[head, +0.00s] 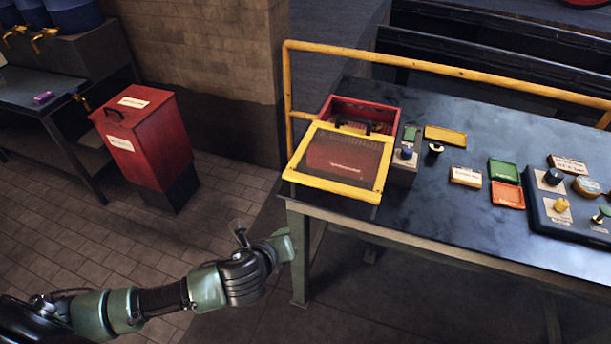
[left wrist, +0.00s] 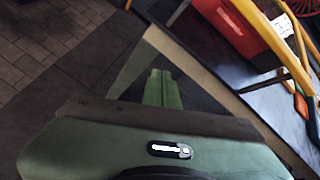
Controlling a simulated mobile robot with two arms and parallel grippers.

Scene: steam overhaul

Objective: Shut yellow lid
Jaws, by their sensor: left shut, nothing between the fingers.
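The yellow lid (head: 335,187) is a yellow frame with a see-through mesh panel, at the left end of the dark table. It slants in front of a red box (head: 365,108), whose upper rear part shows above the frame. A black handle (head: 353,125) is near the frame's top edge. The wrist view shows the yellow frame (left wrist: 284,45) and the red box (left wrist: 228,22) at upper right. My left gripper (head: 287,243) is shut and empty, below and left of the lid, near the table's front left corner and apart from the lid. My right gripper is out of view.
A yellow rail (head: 440,66) runs behind the table (head: 440,215). Small trays, labels and a knob panel (head: 570,215) occupy its right part. A red bin (head: 140,135) stands on the floor at left. The floor between bin and table is clear.

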